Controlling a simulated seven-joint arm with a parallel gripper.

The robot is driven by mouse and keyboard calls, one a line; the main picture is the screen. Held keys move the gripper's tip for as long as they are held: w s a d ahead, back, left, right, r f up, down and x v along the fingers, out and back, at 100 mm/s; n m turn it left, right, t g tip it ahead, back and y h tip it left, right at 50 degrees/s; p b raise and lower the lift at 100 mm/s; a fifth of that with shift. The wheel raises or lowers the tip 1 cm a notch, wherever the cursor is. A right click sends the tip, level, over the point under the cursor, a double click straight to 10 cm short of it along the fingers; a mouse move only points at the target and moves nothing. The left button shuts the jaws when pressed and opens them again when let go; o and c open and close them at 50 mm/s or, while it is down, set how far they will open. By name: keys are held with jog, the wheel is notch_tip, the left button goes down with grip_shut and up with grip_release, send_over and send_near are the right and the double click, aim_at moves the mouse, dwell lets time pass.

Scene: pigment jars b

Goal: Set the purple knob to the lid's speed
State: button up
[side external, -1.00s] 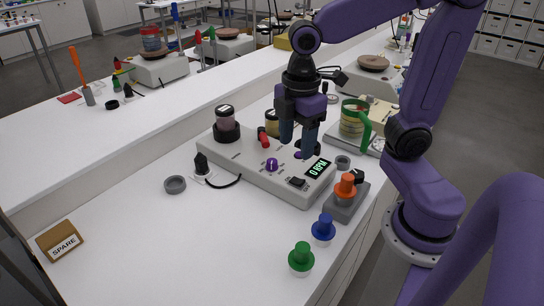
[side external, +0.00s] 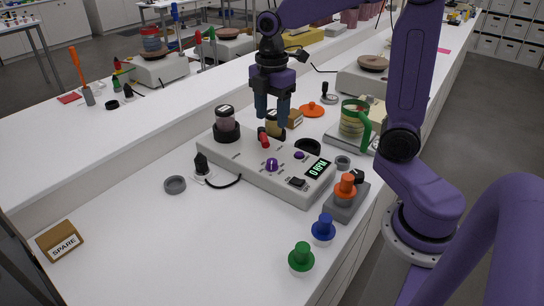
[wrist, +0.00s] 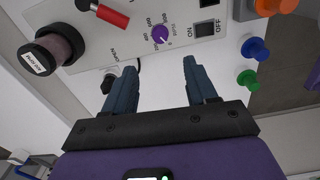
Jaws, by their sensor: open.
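The purple knob (side external: 271,165) sits near the front edge of the grey control panel (side external: 240,160). In the wrist view the purple knob (wrist: 160,35) has a ring of printed numbers; its white mark points to the lower right. The display (side external: 319,168) reads 0 RPM. A lidded jar (side external: 226,122) stands in a dark ring on the panel's left; its white lid label (wrist: 40,60) carries small print I cannot read surely. My gripper (side external: 271,115) is open and empty, raised above the panel and apart from the knob. Its spread fingers (wrist: 159,65) show in the wrist view.

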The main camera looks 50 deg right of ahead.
aim_at(272, 161)
notch_tip(272, 161, down, 13)
jog(key=shift+f, duration=0.1)
dwell(0.3)
jog(key=c, duration=1.1)
jog(key=shift+o, duration=0.2)
